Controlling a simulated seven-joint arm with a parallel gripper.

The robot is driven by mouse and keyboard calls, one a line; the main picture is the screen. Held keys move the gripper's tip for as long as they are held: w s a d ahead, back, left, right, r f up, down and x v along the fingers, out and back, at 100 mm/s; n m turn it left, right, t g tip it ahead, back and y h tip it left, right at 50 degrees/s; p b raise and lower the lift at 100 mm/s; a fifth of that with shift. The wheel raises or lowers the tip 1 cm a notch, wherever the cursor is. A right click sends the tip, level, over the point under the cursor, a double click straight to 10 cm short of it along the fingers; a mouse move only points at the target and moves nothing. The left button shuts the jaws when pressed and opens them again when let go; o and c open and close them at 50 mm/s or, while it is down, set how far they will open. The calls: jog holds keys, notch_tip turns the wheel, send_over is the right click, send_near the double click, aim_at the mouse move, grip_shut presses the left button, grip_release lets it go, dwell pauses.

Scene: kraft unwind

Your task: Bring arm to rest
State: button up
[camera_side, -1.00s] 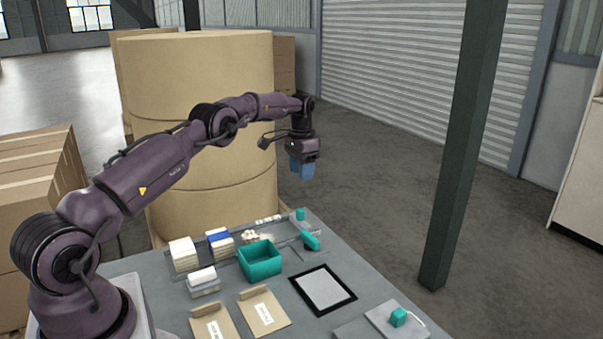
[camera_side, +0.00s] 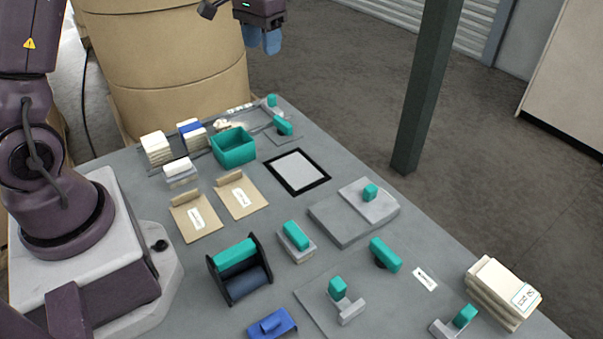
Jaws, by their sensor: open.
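My gripper (camera_side: 262,40) hangs at the top of the side view, its blue fingers pointing down. It is open, and no object shows between the fingers. It is in front of the large kraft rolls (camera_side: 165,70), above and beyond the far end of the grey table (camera_side: 330,222). Most of my arm's upper part is cut off by the top edge of the picture. The gripper touches nothing on the table.
The table holds a teal bin (camera_side: 234,148), a black-framed pad (camera_side: 297,171), kraft envelopes (camera_side: 241,196), a roll holder (camera_side: 239,270), several teal-handled tools and a paper stack (camera_side: 502,290). A dark green post (camera_side: 422,95) stands beyond the table. Floor to its right is clear.

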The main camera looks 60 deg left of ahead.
jog(key=s+d+r+m+t, duration=0.1)
jog(key=s+d+r+t, duration=0.1)
jog(key=s+d+r, duration=0.2)
jog(key=s+d+r+m+t, duration=0.1)
jog(key=s+d+r+t, duration=0.2)
jog(key=s+d, duration=0.8)
jog(key=shift+s+d+r+m, duration=0.25)
jog(key=shift+s+r, duration=0.6)
jog(key=shift+s, duration=2.45)
